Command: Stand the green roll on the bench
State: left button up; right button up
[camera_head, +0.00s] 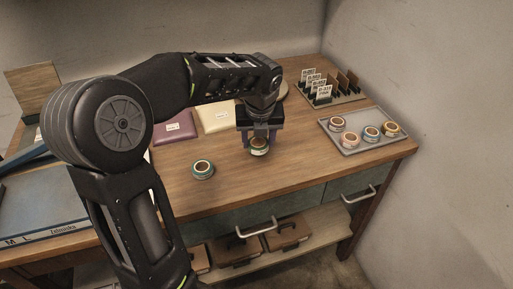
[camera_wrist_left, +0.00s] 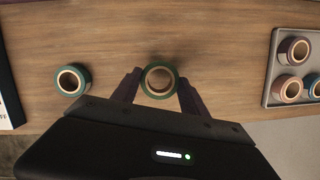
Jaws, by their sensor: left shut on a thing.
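The green roll (camera_wrist_left: 147,92) is between the two fingers of my left gripper (camera_wrist_left: 158,94), which is shut on it. In the head view the left gripper (camera_head: 258,147) points down over the bench (camera_head: 220,189), with the green roll (camera_head: 258,153) low between its fingers. Part of the roll is hidden by the gripper there. I cannot tell whether the roll touches the bench top. In the wrist view its round opening faces the camera. My right gripper is in neither view.
A teal roll (camera_head: 203,169) stands left of the gripper. A grey tray (camera_head: 352,150) with several rolls lies at the right. A card holder (camera_head: 335,99), a purple pouch (camera_head: 175,128) and a cream pouch (camera_head: 216,118) lie further back. The bench front near the gripper is clear.

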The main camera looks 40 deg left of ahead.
aim_at(258, 159)
pick_arm(q)
jog(key=shift+f, duration=1.85)
jog(key=shift+f, duration=0.15)
jog(key=o, duration=1.3)
jog(key=v, duration=1.2)
